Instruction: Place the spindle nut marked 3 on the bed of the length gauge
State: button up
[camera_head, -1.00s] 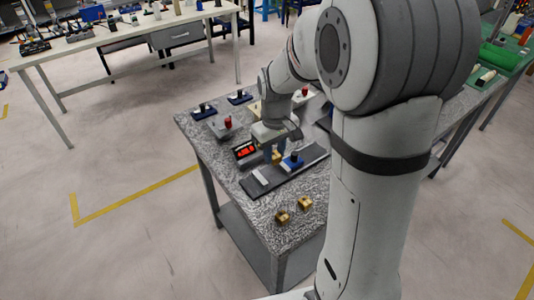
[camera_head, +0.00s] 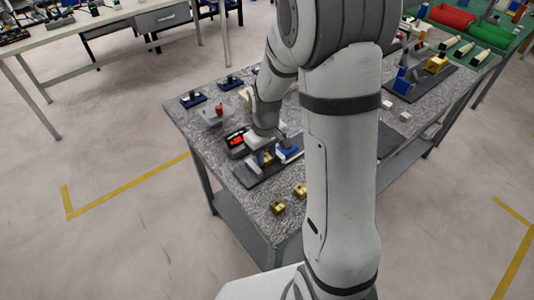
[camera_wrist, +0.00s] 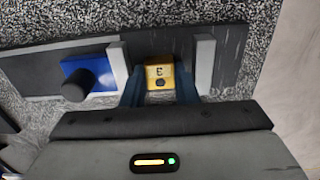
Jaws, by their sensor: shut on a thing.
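The yellow spindle nut (camera_wrist: 160,72), with a 3 on its face, is between my gripper's fingers (camera_wrist: 160,90) in the wrist view. My gripper is shut on it. The nut is over the dark bed (camera_wrist: 230,48) of the length gauge, between its two pale upright blocks, apart from the right one. Whether its underside touches the bed is hidden. A blue slide (camera_wrist: 75,68) with a black knob is beside the left block. In the head view my gripper (camera_head: 268,151) is down at the gauge bed (camera_head: 246,178).
A red-lit display (camera_head: 237,141) stands behind the gauge. Brass-coloured pieces (camera_head: 278,207) lie on the speckled tabletop in front, one partly hidden by my arm. A grey box with a red knob (camera_head: 218,110) and blue-based items (camera_head: 193,99) stand at the back left.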

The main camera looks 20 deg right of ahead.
aim_at(266, 157)
jog(key=shift+r, duration=0.1)
jog(key=o, duration=0.8)
notch_tip(266, 157, up, 11)
jog(key=s+r+m+t, duration=0.1)
jog(key=s+r, duration=0.1)
jog(key=s, duration=0.3)
jog(key=s+r+m+t, duration=0.1)
jog(key=s+r+m, duration=0.1)
jog(key=s, duration=0.4)
jog(key=s+r+m, duration=0.1)
jog(key=s+r, duration=0.1)
jog(key=s, duration=0.4)
jog(key=shift+d+m+t, duration=0.2)
jog(key=shift+m+t, duration=0.1)
jog(key=shift+t, duration=0.1)
